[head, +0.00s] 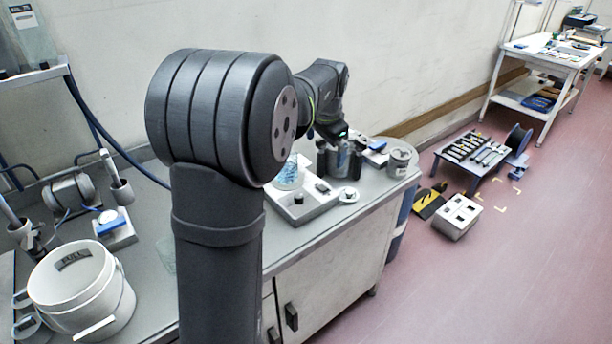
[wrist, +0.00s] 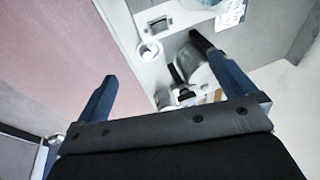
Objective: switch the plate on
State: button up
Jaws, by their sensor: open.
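The plate is a light grey, flat unit (head: 318,207) on the bench in the head view. It carries a glass beaker with blue contents (head: 290,176), a black knob (head: 298,198), a small dark rocker switch (head: 322,187) and a white round piece (head: 348,195). In the wrist view the rocker switch (wrist: 158,24) and the white ring (wrist: 150,50) show beyond the fingertips. My gripper (wrist: 150,56) is open, with nothing held between its two fingers. In the head view its fingers are hard to tell from dark items behind the plate. The switch's position is too small to read.
A grey can (head: 400,160) stands right of the plate near the bench end. A white bucket (head: 80,290) stands at the front left. A low tool table (head: 475,150) and a pale box (head: 458,216) stand on the floor, off the bench.

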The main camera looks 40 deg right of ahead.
jog(key=shift+r, duration=0.1)
jog(key=shift+c, duration=1.3)
jog(key=shift+w, duration=0.15)
jog(key=c, duration=0.3)
jog(key=w+f+g, duration=0.2)
jog(key=shift+w+h, duration=0.3)
jog(key=shift+w, duration=0.1)
jog(key=c, duration=1.1)
jog(key=shift+w+d+f+g+h, duration=0.15)
jog(key=shift+w+g+h, duration=0.15)
jog(key=shift+w+g, duration=0.25)
grip_shut()
